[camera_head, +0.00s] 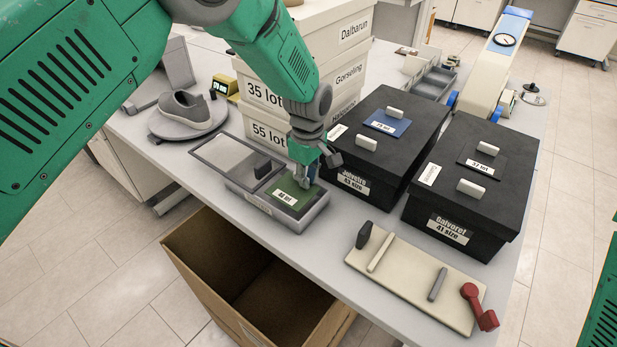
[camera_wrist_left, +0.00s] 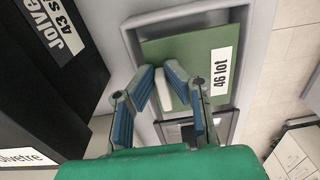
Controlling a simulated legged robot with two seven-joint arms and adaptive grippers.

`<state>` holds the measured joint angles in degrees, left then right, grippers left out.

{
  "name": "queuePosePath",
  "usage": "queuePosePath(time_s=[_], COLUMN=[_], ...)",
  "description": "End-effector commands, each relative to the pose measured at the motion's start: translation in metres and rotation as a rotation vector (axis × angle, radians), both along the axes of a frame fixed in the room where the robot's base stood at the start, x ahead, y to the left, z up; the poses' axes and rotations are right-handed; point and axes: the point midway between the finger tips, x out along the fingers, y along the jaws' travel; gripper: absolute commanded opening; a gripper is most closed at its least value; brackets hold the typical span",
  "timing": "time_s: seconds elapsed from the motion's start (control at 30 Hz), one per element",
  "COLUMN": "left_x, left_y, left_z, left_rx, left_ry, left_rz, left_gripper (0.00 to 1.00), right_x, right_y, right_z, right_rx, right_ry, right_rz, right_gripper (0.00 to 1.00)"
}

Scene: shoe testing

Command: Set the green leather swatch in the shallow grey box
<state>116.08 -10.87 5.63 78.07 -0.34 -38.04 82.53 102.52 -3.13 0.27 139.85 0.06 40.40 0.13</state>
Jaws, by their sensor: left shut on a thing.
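The green leather swatch (camera_head: 294,200), with a white label reading 46 lot, lies inside the walls of the shallow grey box (camera_head: 284,220). It also shows in the left wrist view (camera_wrist_left: 190,47), within the grey rim. My left gripper (camera_head: 307,181) is over the swatch. In the left wrist view, its blue-padded fingers (camera_wrist_left: 164,83) are shut on the swatch's small pale handle (camera_wrist_left: 163,92). Whether the swatch rests flat on the box floor is hard to tell. My right gripper is out of view.
Black boxes (camera_head: 344,167) with lids stand right of the grey box, and stacked white boxes (camera_head: 262,92) stand behind. An open cardboard box (camera_head: 215,270) is below the table's front edge. A beige board (camera_head: 415,280) with a red-handled tool lies front right. A shoe (camera_head: 185,108) stands left.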

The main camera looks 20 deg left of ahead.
Motion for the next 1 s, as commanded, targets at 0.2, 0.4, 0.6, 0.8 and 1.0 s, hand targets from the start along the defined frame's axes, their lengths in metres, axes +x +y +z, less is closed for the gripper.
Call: queuePosePath(time_s=[0.2,0.4,0.6,0.8,1.0], left_x=[0.000,0.000,0.000,0.000,0.000], left_y=[0.000,0.000,0.000,0.000,0.000], left_z=[0.000,0.000,-0.003,-0.008,-0.013], left_rx=[0.000,0.000,0.000,0.000,0.000], left_ry=[0.000,0.000,0.000,0.000,0.000], left_rz=[0.000,0.000,0.000,0.001,0.000], left_gripper=[0.00,0.00,0.00,0.00,0.00], right_x=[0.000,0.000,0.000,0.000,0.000], right_y=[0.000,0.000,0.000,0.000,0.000], right_z=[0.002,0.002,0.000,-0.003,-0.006], right_rx=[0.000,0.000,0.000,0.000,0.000], right_ry=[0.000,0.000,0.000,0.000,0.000], right_rz=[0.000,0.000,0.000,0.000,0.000], right_gripper=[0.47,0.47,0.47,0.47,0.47])
